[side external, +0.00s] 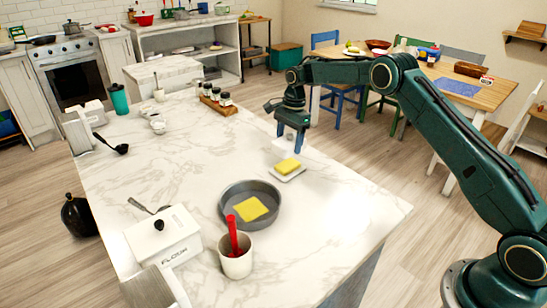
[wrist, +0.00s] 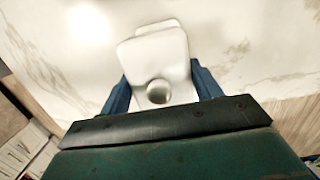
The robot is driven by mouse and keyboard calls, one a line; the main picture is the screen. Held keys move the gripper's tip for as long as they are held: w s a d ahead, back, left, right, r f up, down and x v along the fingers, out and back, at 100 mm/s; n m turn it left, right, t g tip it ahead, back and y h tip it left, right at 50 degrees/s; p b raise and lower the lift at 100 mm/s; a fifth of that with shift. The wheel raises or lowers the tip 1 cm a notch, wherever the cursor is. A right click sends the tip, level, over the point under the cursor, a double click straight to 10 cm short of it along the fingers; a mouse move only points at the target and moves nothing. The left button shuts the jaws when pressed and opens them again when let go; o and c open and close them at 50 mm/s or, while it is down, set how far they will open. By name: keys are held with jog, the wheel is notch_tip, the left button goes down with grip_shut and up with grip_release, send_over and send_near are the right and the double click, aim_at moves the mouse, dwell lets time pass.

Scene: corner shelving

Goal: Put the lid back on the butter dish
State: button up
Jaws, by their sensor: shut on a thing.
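The white butter dish (side external: 292,177) sits on the marble counter with a yellow block of butter (side external: 288,166) uncovered on it. My gripper (side external: 290,144) points down just behind the dish, its blue fingers shut on the white lid (side external: 284,152). In the wrist view the lid (wrist: 150,50) lies between the fingers (wrist: 162,88), with its round knob (wrist: 159,92) towards my camera. The lid is apart from the butter, beyond it in the side view; its exact height over the counter is hard to tell. No butter shows in the wrist view.
A grey round pan (side external: 262,220) with a yellow square in it stands nearer the camera. Beside it are a white cup with a red-handled tool (side external: 236,262) and a flour box (side external: 165,240). Spice jars (side external: 216,97) stand at the far edge. The counter's middle is clear.

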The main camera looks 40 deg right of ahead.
aim_at(287, 164)
jog(key=shift+w+f, duration=0.1)
jog(key=shift+f, duration=0.3)
dwell(0.4)
jog(key=shift+f, duration=3.05)
jog(key=shift+f, duration=0.15)
jog(key=o, duration=1.1)
jog(key=shift+o, duration=0.3)
jog(key=shift+o, duration=0.8)
